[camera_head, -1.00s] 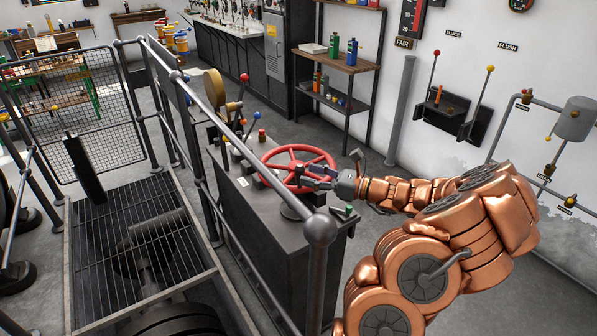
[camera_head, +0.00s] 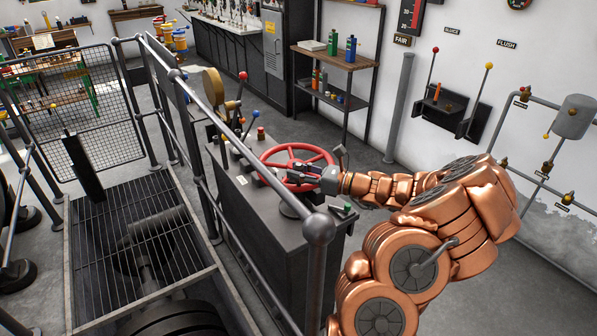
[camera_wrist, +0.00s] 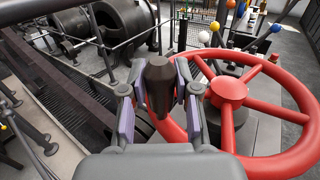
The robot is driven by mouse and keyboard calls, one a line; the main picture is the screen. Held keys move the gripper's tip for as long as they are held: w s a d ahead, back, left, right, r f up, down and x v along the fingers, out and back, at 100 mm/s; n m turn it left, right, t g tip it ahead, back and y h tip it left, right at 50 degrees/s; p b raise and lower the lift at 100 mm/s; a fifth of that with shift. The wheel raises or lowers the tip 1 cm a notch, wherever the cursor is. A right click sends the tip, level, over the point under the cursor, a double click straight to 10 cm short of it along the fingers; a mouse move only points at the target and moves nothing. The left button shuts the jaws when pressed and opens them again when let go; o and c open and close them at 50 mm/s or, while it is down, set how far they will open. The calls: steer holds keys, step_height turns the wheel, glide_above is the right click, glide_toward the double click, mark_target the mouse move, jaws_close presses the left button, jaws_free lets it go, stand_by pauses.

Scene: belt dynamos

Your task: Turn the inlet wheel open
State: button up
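The red inlet wheel (camera_head: 327,157) lies on top of a dark cabinet, with a red hub and several spokes. In the wrist view the wheel (camera_wrist: 229,92) fills the right side. A dark handle knob (camera_wrist: 159,88) stands upright at its near-left rim. My gripper (camera_wrist: 160,80) has its two purple-padded fingers on either side of this knob. The pads look close to it, but I cannot tell if both touch. In the head view my gripper (camera_head: 290,173) reaches over the wheel from the right, hiding part of the rim and the knob.
A grey railing with a round post top (camera_head: 318,229) runs in front of the cabinet (camera_head: 240,195). Levers with red (camera_head: 243,76) and blue (camera_head: 256,114) balls rise behind the wheel. A green-tipped item (camera_head: 344,209) is at the cabinet's near corner. Open floor lies beyond.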

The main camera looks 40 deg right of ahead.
jaws_close()
stand_by(0.4)
